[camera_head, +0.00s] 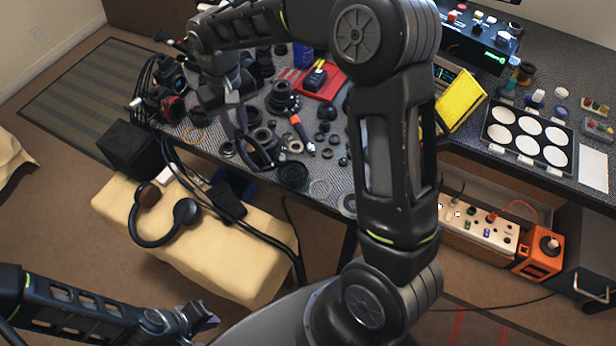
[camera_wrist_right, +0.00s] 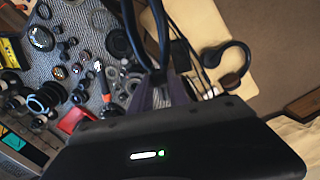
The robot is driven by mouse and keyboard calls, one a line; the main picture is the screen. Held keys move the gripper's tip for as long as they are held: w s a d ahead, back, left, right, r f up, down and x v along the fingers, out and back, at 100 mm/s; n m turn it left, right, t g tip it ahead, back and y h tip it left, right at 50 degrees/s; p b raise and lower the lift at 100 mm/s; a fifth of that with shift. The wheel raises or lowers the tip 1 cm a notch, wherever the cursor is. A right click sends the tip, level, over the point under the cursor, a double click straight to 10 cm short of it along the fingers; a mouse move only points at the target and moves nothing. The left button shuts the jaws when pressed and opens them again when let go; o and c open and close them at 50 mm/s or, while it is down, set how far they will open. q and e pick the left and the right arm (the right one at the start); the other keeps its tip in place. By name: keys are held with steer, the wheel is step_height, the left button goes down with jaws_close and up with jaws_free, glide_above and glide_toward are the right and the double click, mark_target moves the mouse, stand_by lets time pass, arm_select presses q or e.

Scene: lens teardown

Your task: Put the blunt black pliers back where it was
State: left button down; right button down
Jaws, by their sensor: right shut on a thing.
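The blunt black pliers (camera_wrist_right: 162,30) are in my right gripper (camera_wrist_right: 160,92), with two long dark arms reaching out past the fingers in the right wrist view. In the head view the pliers (camera_head: 264,160) hang over the near-left edge of the cluttered worktable. My right gripper (camera_head: 237,105) is shut on them there, partly hidden by its own wrist. My left gripper (camera_head: 205,321) is low in the head view, over the floor and away from the table. Its finger gap is not clear.
The worktable (camera_head: 207,140) holds many lens rings, a red mat (camera_head: 327,88) and an orange-handled tool (camera_head: 301,132). A cream-covered bench (camera_head: 225,255) with headphones (camera_head: 149,240) stands below its left edge. Black cables hang beside it.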

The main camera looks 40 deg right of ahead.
steer(key=shift+d, duration=0.15)
steer(key=shift+s+d+f, duration=0.1)
steer(key=shift+d+f, duration=0.15)
steer(key=shift+d, duration=0.05)
steer(key=s+d+f+n+b, duration=0.2)
steer(key=s+d+f+b, duration=0.1)
steer(key=d, duration=0.6)
steer(key=s+d+f+n+b, duration=0.3)
steer(key=d+f+b, duration=0.2)
steer(key=d, duration=0.4)
steer(key=shift+s+f, duration=0.2)
steer(key=shift+s, duration=0.15)
steer(key=shift+f, duration=3.15)
